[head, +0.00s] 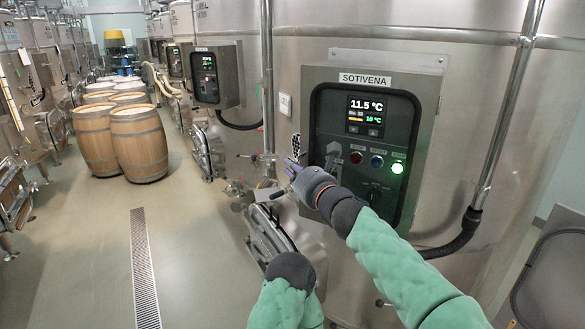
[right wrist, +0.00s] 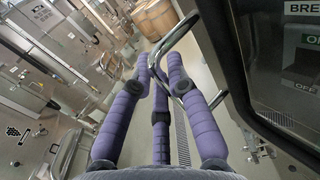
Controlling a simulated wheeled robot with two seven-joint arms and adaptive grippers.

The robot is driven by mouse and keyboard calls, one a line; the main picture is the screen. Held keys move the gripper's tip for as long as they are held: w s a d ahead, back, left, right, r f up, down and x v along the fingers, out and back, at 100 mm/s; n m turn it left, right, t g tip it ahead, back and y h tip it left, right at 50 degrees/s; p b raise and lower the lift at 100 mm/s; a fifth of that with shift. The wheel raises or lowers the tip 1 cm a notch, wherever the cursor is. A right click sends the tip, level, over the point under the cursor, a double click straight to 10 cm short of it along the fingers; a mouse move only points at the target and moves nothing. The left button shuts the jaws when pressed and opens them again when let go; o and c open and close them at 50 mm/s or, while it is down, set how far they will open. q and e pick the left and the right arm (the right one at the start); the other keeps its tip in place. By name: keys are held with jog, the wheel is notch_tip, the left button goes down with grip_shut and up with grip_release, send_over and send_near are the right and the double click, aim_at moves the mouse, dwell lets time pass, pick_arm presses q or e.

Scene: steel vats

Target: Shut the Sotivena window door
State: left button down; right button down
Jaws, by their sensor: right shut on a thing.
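The Sotivena control box (head: 432,95) is mounted on the steel vat at centre right, with its name plate on top. Its dark window frame (head: 316,120) surrounds a lit display, buttons and a rotary switch. I cannot tell how far the window door stands from the box. My right gripper (head: 294,166) is at the left edge of the box. In the right wrist view its purple fingers (right wrist: 160,85) are shut around a curved metal handle (right wrist: 184,36). The dark edge of the box (right wrist: 240,85) is close on the right there. My left gripper does not show.
A lower round hatch (head: 268,232) with fittings is below my right gripper. Vertical pipes (head: 509,110) flank the box. Wooden barrels (head: 138,145) stand at the far left. The floor around the drain grate (head: 144,265) is clear.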

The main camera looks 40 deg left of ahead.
jog(key=shift+w+d+r, duration=0.15)
jog(key=shift+r, duration=0.05)
jog(key=c, duration=1.5)
grip_release()
jog(key=o, duration=0.3)
jog(key=shift+w, duration=0.1)
jog(key=shift+w+f, duration=0.15)
jog(key=shift+f, duration=0.05)
jog(key=shift+a, duration=0.2)
jog(key=shift+d, duration=0.1)
